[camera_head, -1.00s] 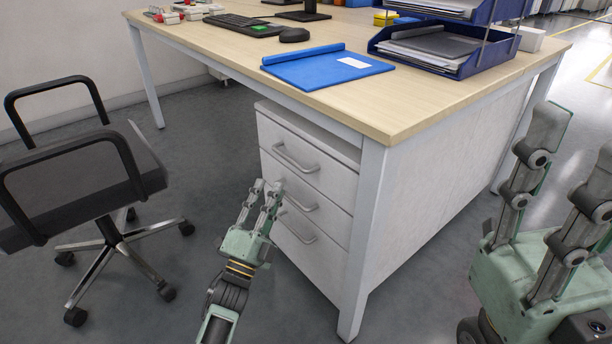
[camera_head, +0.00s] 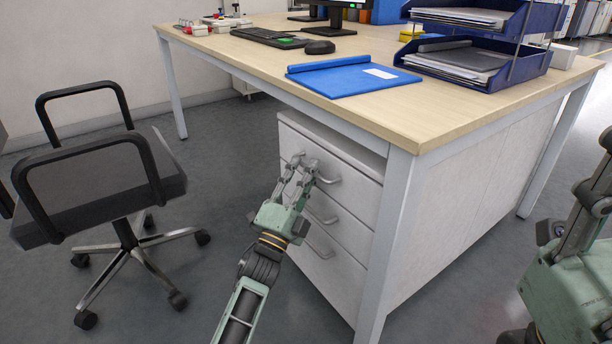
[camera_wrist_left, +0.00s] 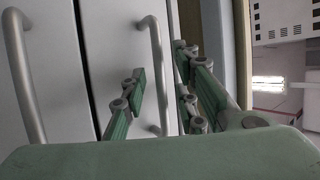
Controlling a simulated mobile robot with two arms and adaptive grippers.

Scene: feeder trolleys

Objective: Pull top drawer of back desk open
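The back desk (camera_head: 440,134) has a white drawer unit under its near end. Its top drawer (camera_head: 358,195) looks closed, with a grey bar handle (camera_head: 329,181) on its front. My left gripper (camera_head: 303,164) is at this handle, partly hiding it. In the left wrist view, the top handle (camera_wrist_left: 156,50) runs between the spread fingers (camera_wrist_left: 160,68), with visible gaps on the sides; I cannot tell if any finger touches it. My right gripper (camera_head: 590,205) is at the right edge, its fingertips cut off, with nothing seen in it.
A black office chair (camera_head: 95,195) stands left of the drawers. Two lower drawers have handles (camera_head: 322,215); another handle shows in the left wrist view (camera_wrist_left: 20,75). A blue folder (camera_head: 350,78) and blue trays (camera_head: 480,62) lie on the desk. Grey floor is open before the drawers.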

